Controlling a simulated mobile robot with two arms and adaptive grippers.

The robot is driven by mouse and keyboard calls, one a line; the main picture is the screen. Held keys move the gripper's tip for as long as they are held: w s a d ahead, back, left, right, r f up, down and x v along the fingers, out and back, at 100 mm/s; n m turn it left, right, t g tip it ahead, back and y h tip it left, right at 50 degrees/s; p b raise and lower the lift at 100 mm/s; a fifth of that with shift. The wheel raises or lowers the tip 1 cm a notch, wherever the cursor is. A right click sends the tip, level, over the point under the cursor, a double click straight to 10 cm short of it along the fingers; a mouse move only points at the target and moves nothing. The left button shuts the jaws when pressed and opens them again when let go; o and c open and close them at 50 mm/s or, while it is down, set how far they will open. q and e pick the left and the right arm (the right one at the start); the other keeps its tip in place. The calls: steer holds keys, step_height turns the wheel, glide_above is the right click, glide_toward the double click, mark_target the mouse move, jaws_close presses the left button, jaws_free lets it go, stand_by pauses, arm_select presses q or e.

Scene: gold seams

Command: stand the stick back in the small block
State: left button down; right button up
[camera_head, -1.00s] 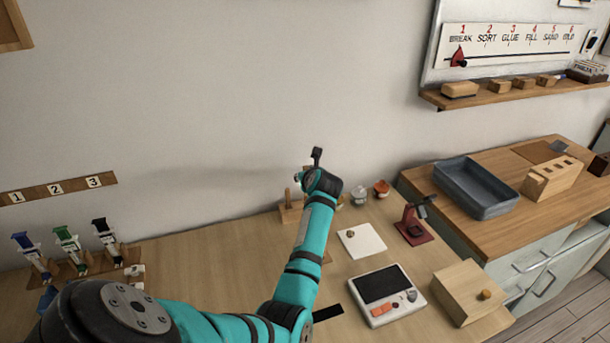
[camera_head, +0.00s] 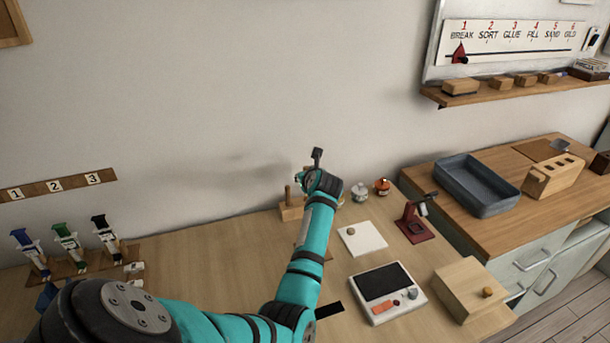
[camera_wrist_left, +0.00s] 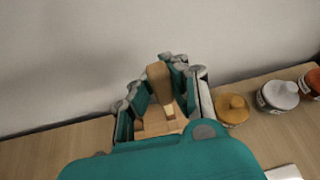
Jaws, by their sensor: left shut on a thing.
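My left gripper (camera_wrist_left: 160,92) is shut on a pale wooden stick (camera_wrist_left: 158,78), which stands roughly upright between its fingers in the left wrist view. The small wooden block (camera_wrist_left: 150,128) shows below the stick, partly covered by the fingers and my wrist. I cannot tell whether the stick's lower end is inside the block or just above it. In the head view the block (camera_head: 291,213) stands near the wall, with an upright wooden piece (camera_head: 287,194) over it. My left gripper (camera_head: 301,180) is close to its right side, largely hidden by my wrist. My right gripper is not in view.
Small lidded jars (camera_wrist_left: 232,110) stand right of the block. A white pad (camera_head: 362,240), a scale (camera_head: 388,293), a red stand (camera_head: 414,224) and a wooden box (camera_head: 470,288) lie farther right. The wall is close behind.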

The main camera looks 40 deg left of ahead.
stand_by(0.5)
arm_select(q)
steer(key=shift+f, duration=0.3)
steer(key=shift+f+b, duration=0.65)
steer(key=shift+b, duration=0.05)
steer(key=shift+f+b, duration=0.3)
steer(key=shift+f, duration=0.05)
steer(key=shift+f+b, duration=0.5)
steer(key=shift+f, duration=0.25)
stand_by(0.7)
steer(key=c, duration=1.4)
jaws_free()
steer(key=shift+o, duration=0.2)
steer(key=shift+r, duration=0.1)
